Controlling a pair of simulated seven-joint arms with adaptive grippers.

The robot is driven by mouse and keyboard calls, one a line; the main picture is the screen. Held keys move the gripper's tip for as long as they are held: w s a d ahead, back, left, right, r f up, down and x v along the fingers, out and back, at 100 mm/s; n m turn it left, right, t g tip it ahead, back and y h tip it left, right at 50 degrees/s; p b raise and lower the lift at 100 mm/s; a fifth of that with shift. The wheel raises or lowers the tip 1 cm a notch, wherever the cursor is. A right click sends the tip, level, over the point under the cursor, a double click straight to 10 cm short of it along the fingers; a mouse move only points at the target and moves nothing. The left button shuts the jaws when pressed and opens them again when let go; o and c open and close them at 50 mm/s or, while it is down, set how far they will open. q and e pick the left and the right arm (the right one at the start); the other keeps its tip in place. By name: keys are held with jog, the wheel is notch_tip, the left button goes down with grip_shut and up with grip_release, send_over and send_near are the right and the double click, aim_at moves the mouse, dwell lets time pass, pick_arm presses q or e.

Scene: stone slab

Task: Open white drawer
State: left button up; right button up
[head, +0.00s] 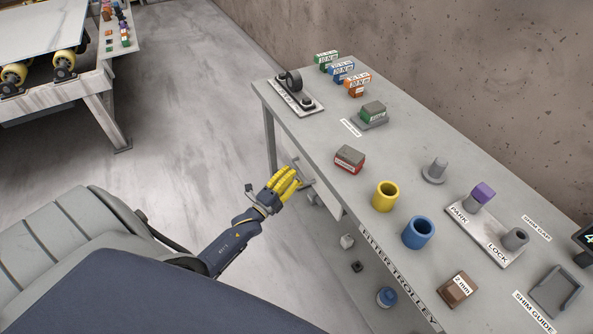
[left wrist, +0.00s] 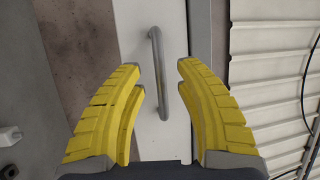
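My left gripper (head: 295,180) has yellow fingers and is beside the drawer front in the head view. The left wrist view shows the gripper (left wrist: 157,67) open, with a fingertip on each side of the handle and visible gaps to it. The handle is largely hidden by the fingers in the head view. My right gripper is not in view.
The trolley top (head: 400,130) holds a red block (head: 349,159), a yellow ring (head: 385,196), a blue ring (head: 418,233) and a brown block (head: 457,290). A blue item (head: 386,297) is on a lower level. Open floor (head: 190,130) lies left of the trolley.

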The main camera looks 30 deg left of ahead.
aim_at(297, 169)
pick_arm(q)
jog(key=shift+w+d+r, duration=0.1)
jog(key=shift+w+r, duration=0.05)
jog(key=shift+w, duration=0.65)
jog(key=shift+w+d+r, duration=0.1)
jog(key=shift+w, duration=0.65)
grip_shut()
